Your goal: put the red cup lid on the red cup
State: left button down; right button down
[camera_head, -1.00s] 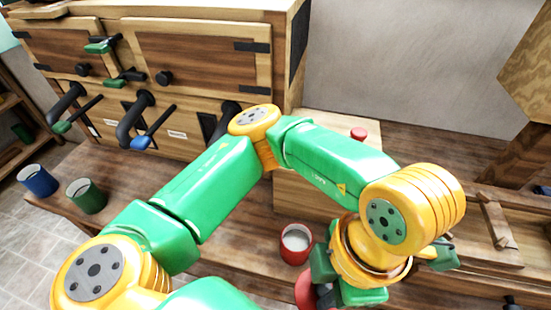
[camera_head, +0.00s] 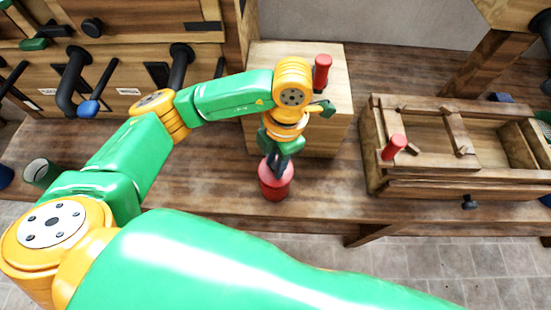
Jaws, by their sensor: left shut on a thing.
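The red cup (camera_head: 274,192) stands upright on the wooden bench near its front edge. The red cup lid (camera_head: 287,172) is at the top of the cup and covers its mouth. I cannot tell whether the lid is fully seated or slightly above the rim. My left gripper (camera_head: 278,165) points down over the cup, shut on the lid; its dark fingers hide part of the lid. My right gripper is not in view.
A wooden block (camera_head: 335,125) with a red cylinder (camera_head: 322,68) stands behind the cup. A wooden tray (camera_head: 420,182) with a red peg (camera_head: 393,147) is at the right. A green cup (camera_head: 40,172) is at the left. The bench between cup and tray is clear.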

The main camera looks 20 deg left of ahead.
pick_arm(q)
jog(key=shift+f, duration=0.35)
jog(key=shift+f, duration=0.15)
jog(key=shift+f+b, duration=0.15)
jog(key=shift+b, duration=0.15)
jog(key=c, duration=0.6)
grip_release()
